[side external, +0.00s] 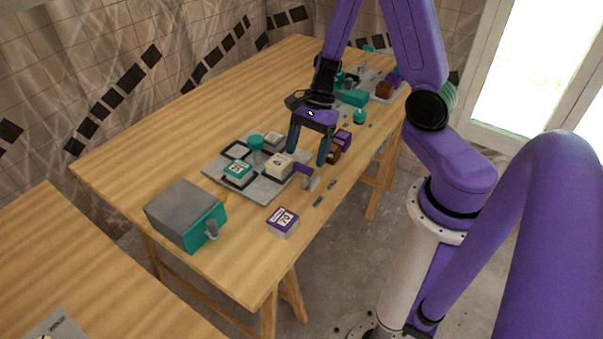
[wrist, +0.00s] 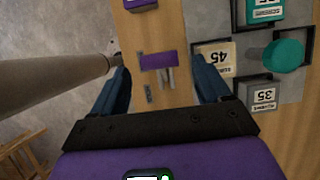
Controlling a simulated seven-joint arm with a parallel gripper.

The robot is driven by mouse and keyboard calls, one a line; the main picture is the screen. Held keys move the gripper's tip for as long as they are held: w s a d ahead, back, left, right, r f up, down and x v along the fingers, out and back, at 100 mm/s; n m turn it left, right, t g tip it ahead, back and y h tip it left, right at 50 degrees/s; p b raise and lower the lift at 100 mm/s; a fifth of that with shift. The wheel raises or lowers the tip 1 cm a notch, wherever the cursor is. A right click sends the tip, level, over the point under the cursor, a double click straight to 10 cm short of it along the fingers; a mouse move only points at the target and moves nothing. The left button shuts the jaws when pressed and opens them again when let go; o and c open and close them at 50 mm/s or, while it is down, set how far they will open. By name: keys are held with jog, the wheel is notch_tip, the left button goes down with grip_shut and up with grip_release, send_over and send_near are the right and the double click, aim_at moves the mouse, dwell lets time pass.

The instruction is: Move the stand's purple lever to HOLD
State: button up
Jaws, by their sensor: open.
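The stand's purple lever (side external: 304,169) is a short bar on a small grey stand (side external: 313,183) near the table's right edge. It also shows in the wrist view (wrist: 158,60), lying crosswise between my fingers in the picture, with grey posts below it. My gripper (side external: 308,156) is open and empty, pointing down above and close to the lever; I cannot tell any contact. In the wrist view my blue fingers (wrist: 161,72) stand apart on either side. Small dark label plates (side external: 318,201) lie on the table by the stand; their words are not readable, so HOLD cannot be picked out.
A grey panel (side external: 213,168) with numbered blocks and a teal knob (side external: 255,143) lies beside the stand. A purple-topped block (side external: 283,220) and a grey box with teal front (side external: 187,215) stand nearer the camera. Brown and purple blocks (side external: 343,139) sit behind my gripper.

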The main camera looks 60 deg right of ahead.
aim_at(302, 171)
jog(key=shift+x, duration=3.4)
jog(key=shift+d, duration=0.1)
jog(key=c, duration=1.4)
